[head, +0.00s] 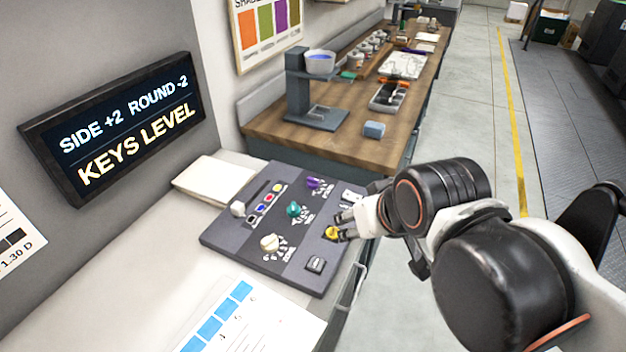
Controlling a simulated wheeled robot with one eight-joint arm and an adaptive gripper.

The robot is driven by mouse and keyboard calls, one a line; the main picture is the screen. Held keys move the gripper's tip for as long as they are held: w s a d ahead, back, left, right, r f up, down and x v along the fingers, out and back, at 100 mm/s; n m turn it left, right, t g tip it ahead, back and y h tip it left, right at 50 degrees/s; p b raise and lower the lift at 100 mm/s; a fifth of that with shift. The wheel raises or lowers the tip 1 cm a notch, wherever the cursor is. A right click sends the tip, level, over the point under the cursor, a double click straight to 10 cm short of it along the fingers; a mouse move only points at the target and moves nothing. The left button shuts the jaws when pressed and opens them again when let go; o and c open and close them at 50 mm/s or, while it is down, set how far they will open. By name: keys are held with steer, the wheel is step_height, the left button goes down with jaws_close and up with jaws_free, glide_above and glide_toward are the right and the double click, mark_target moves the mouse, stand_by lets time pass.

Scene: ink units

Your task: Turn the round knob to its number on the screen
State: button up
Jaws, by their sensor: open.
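The dark screen (118,125) on the left wall reads "SIDE +2 ROUND -2" and "KEYS LEVEL". The grey control panel (225,238) lies on the white counter. It carries a cream knob (269,242), a teal knob (294,209) and a purple knob (313,183), each with a printed scale beside it. A small yellow knob (332,232) sits near the panel's right edge. My gripper (341,225) is open, its fingertips right beside the yellow knob; I cannot tell whether they touch it. The scale numbers are too small to read.
A paper stack (213,178) lies behind. A wooden bench (270,125) with a grey stand (300,95) is beyond.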

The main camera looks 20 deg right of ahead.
steer(key=w+r+m+g+p, duration=0.1)
steer(key=w+r+m+p, duration=0.1)
steer(key=w+r, duration=0.3)
steer(key=m+g+p, duration=0.4)
steer(key=m+g, duration=0.2)
glide_above(313, 179)
step_height(313, 179, down, 7)
step_height(313, 179, down, 14)
steer(key=b, duration=0.3)
steer(key=shift+w+r, duration=0.1)
steer(key=c, duration=1.1)
